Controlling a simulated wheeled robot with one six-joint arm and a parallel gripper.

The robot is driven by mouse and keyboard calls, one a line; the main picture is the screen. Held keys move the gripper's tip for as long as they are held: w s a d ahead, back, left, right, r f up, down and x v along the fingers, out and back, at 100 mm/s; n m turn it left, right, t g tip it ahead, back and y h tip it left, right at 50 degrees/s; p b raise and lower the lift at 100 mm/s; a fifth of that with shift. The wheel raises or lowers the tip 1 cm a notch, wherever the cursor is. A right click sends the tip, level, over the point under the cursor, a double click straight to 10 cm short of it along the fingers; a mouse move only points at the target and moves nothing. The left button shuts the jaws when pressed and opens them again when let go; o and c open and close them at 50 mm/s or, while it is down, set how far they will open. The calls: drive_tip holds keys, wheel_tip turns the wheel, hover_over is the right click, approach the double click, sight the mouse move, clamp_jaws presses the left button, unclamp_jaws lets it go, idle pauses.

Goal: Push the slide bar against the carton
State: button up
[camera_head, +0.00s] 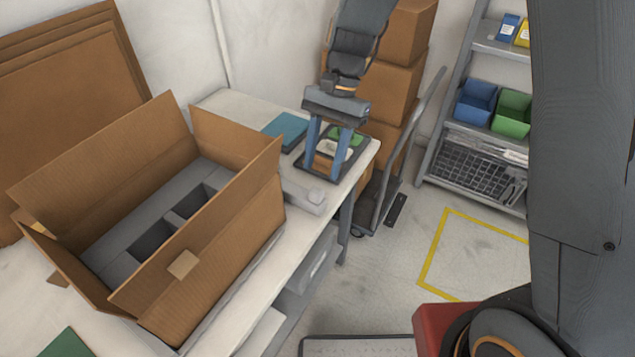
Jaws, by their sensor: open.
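The open brown carton (245,210) stands on the white table with its flaps up and grey inserts with dark wells inside. A light grey bar with a rounded end (303,193), which looks like the slide bar, lies just right of the carton near the table's front edge. Its left part is hidden behind the carton, so I cannot tell whether they touch. My gripper (323,172) points down, open, over a dark tray (348,167) at the table's far right end, right of the bar and apart from it. Green and pale items show between and behind its fingers.
A teal flat item (285,131) lies behind the bar. Stacked brown boxes (395,80) and a hand cart (408,140) stand beyond the table. A shelf with blue and green bins (511,113) is at right. Yellow-marked floor (480,255) is clear.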

sight(317, 189)
drive_tip(key=shift+p+x, duration=0.6)
drive_tip(key=shift+x, duration=2.55)
